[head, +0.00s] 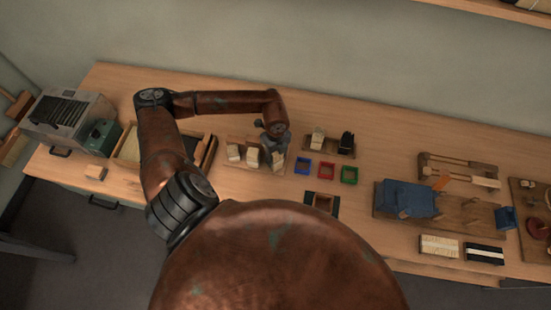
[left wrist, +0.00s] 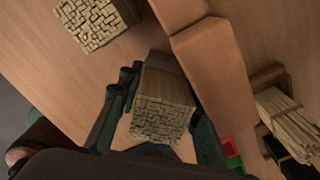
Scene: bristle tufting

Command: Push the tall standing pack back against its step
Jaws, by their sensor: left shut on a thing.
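My left gripper (head: 274,150) is at the right end of a wooden board (head: 232,168) bearing several tan packs. In the left wrist view its dark green fingers (left wrist: 162,118) are shut around the sides of a blocky pack (left wrist: 163,92) with a cracked, straw-coloured end face. I take this for the tall standing pack; its base is hidden. A raised orange-brown wooden strip (left wrist: 208,60), which looks like the step, runs beside the pack; whether they touch is unclear. Another tan pack (head: 252,158) stands to the left of the gripper in the head view. My right gripper is not in view.
A wooden holder with a pale bundle (head: 318,138) and a black bundle (head: 346,141) stands behind to the right. Blue (head: 303,166), red (head: 326,171) and green (head: 349,175) small trays lie right of the gripper. A partitioned wooden box (head: 207,150) stands left.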

